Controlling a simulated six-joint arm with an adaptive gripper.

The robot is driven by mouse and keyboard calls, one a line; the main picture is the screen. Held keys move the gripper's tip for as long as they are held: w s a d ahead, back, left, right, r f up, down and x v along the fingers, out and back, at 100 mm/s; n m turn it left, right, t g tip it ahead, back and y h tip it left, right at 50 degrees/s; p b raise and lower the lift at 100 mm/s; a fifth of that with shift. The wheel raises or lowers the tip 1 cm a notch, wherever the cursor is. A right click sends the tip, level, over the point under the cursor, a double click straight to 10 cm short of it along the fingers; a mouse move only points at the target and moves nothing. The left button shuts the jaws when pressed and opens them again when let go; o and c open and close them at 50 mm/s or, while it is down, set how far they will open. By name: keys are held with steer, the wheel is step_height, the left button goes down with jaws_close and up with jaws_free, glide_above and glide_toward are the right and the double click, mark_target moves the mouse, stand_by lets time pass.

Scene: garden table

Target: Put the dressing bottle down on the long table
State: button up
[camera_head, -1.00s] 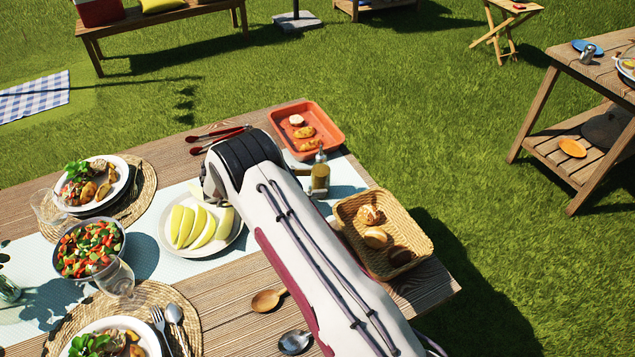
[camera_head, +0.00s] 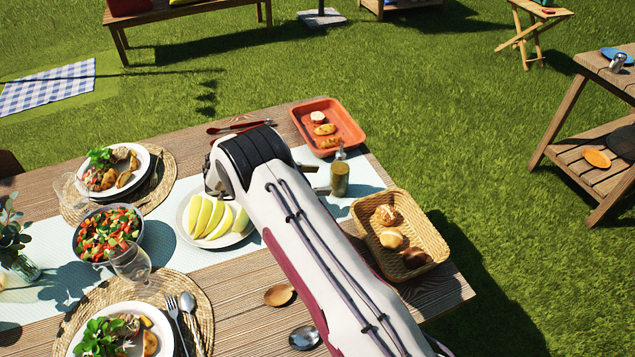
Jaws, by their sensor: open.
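The dressing bottle (camera_head: 340,180) is small, with yellowish-green contents and a narrow top. It stands upright on the long table (camera_head: 225,291), at the right end of the pale runner, between the orange tray and the bread basket. My gripper (camera_head: 321,180) is just left of the bottle and mostly hidden behind my white arm. Only the finger ends show. They are open and point toward the bottle; I cannot clearly tell whether they touch it.
The orange tray (camera_head: 301,116) with food is behind the bottle, and the bread basket (camera_head: 437,237) is in front-right. A plate of melon slices (camera_head: 212,217) is left of my arm. A wooden spoon (camera_head: 279,295) and a metal spoon (camera_head: 304,338) lie in front.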

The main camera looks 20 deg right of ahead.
steer(key=w+a+r+n+t+y, duration=0.2)
steer(key=w+r+t, duration=0.35)
steer(key=r, duration=0.45)
steer(key=w+a+r+n+t+y, duration=0.15)
steer(key=w+r+t, duration=0.25)
steer(key=w+r, duration=0.45)
steer(key=s+a+r+n+t+y, duration=0.25)
steer(key=s+a+r+y, duration=0.2)
steer(key=r, duration=0.45)
steer(key=s+a+r+n+t+y, duration=0.25)
steer(key=a+r+n+y, duration=0.2)
steer(key=r, duration=0.45)
steer(key=s+a+r+n+g+y, duration=0.1)
steer(key=s+a+n+g+y, duration=0.15)
steer(key=s, duration=0.75)
steer(key=s+a+r+n+g+y, duration=0.1)
steer(key=s+a+n, duration=0.15)
steer(key=s, duration=0.75)
steer(key=s+d+f+g+h, duration=0.1)
steer(key=s+d+f, duration=0.1)
steer(key=s, duration=0.6)
steer(key=s+d+f+n+g, duration=0.1)
steer(key=s+f, duration=0.3)
steer(key=s, duration=0.4)
steer(key=s+d+f+n+g+h, duration=0.1)
steer(key=s+d+f+g, duration=0.2)
steer(key=s, duration=0.6)
steer(key=shift+d+f+h, duration=0.3)
steer(key=shift+d+f, duration=0.1)
steer(key=shift+f, duration=0.15)
